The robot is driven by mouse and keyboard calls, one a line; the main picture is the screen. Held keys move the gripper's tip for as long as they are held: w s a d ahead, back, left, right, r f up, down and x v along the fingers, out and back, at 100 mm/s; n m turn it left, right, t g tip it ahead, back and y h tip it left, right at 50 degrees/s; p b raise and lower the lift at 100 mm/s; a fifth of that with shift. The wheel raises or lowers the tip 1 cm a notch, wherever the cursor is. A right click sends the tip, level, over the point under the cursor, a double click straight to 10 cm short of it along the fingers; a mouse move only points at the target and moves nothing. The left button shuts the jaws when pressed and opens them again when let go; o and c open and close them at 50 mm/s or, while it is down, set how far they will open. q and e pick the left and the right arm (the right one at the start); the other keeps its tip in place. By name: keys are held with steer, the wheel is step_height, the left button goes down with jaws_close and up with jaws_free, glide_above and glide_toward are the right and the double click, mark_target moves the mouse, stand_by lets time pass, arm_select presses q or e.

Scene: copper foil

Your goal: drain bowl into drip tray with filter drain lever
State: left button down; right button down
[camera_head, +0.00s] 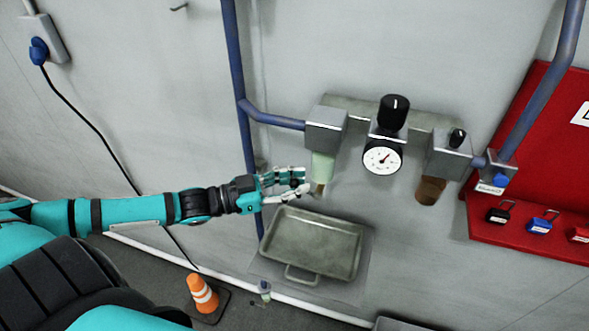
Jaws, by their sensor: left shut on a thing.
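The filter bowl (322,166), pale green and translucent, hangs upright under the left grey block of the wall-mounted air unit. A small brownish drain piece shows at its lower end. My left gripper (302,183) reaches in from the left and is shut at the bowl's bottom, on the filter drain lever, which its fingers mostly hide. The drip tray (285,269), a shallow grey metal pan with a front handle, sits below the bowl and looks empty. My right gripper is not in view.
A pressure gauge (382,158) with a black knob (393,111) and a brown bowl (430,190) are to the right. Blue pipes (240,95) run along the wall. A red lockout board (535,150) holds padlocks. A traffic cone (202,293) stands on the floor.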

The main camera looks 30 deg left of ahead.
arm_select(q)
steer(key=shift+d+r+m+g+y+p, duration=0.15)
steer(key=shift+m+g+y+p, duration=0.45)
steer(key=shift+p, duration=0.5)
steer(key=c, duration=1.5)
jaws_free()
steer(key=o, duration=0.4)
steer(key=shift+w, duration=0.1)
steer(key=shift+c, duration=0.2)
steer(key=shift+a, duration=0.2)
